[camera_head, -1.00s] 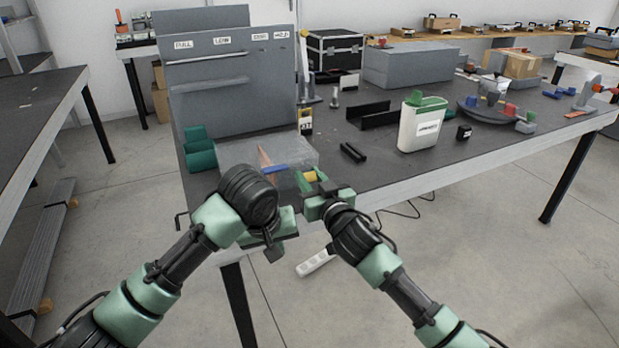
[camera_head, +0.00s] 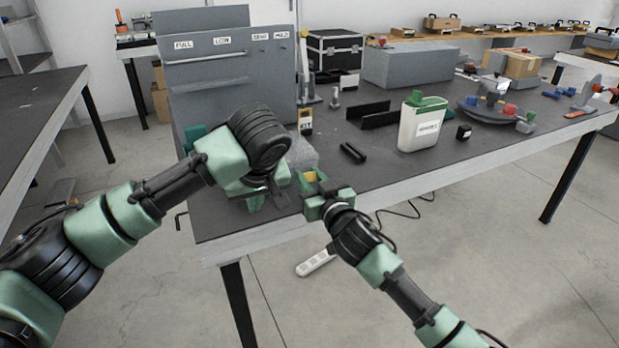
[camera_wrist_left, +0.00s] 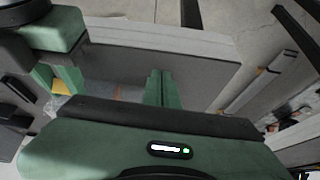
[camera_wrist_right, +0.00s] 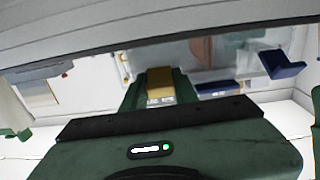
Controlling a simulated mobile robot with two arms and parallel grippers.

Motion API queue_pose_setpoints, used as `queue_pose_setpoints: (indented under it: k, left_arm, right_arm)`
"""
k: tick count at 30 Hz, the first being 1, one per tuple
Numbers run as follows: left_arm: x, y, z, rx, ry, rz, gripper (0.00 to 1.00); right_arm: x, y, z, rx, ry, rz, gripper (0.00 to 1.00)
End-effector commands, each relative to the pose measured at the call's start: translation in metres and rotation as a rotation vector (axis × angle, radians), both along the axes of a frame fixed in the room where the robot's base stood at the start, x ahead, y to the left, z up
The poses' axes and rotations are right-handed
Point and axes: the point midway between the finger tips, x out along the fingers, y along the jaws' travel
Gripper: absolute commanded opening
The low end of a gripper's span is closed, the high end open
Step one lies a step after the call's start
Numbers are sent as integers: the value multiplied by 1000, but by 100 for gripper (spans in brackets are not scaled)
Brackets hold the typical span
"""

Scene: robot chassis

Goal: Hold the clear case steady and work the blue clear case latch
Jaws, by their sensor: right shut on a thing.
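The clear case (camera_head: 303,152) stands at the table's front left corner; my left arm hides most of it in the head view. Its see-through wall also shows in the right wrist view (camera_wrist_right: 203,50). My right gripper (camera_head: 311,179) is shut on a yellow block (camera_wrist_right: 160,84) at the case's right side. A blue bar (camera_wrist_right: 214,87), likely the latch, shows just right of that block in the right wrist view. My left gripper (camera_wrist_left: 161,88) is at the table's front edge, its fingers together with nothing visible between them. In the head view the latch is hidden.
A dark blue angled piece (camera_wrist_right: 284,63) shows in the right wrist view; I cannot tell what it is. A grey panel unit (camera_head: 225,70) stands behind the case.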

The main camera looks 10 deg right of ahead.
Motion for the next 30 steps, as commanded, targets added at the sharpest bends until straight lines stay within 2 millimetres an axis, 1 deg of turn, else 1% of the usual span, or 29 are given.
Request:
queue_pose_setpoints:
  k: [1, 3, 7, 12, 30]
  left_arm:
    - [4, 2, -6, 1, 1, 3, 0]
    - [10, 3, -13, -1, 1, 3, 0]
    - [20, 5, -19, -2, 2, 3, 0]
    - [27, 8, -23, 0, 0, 1, 0]
    - [28, 7, -24, -1, 0, 0, 0]
  right_arm:
    - [0, 0, -1, 0, 1, 0, 0]
    - [0, 0, -1, 0, 1, 0, 0]
    - [0, 0, -1, 0, 1, 0, 0]
    - [0, 0, -1, 0, 1, 0, 0]
    - [0, 0, -1, -1, 2, 0, 0]
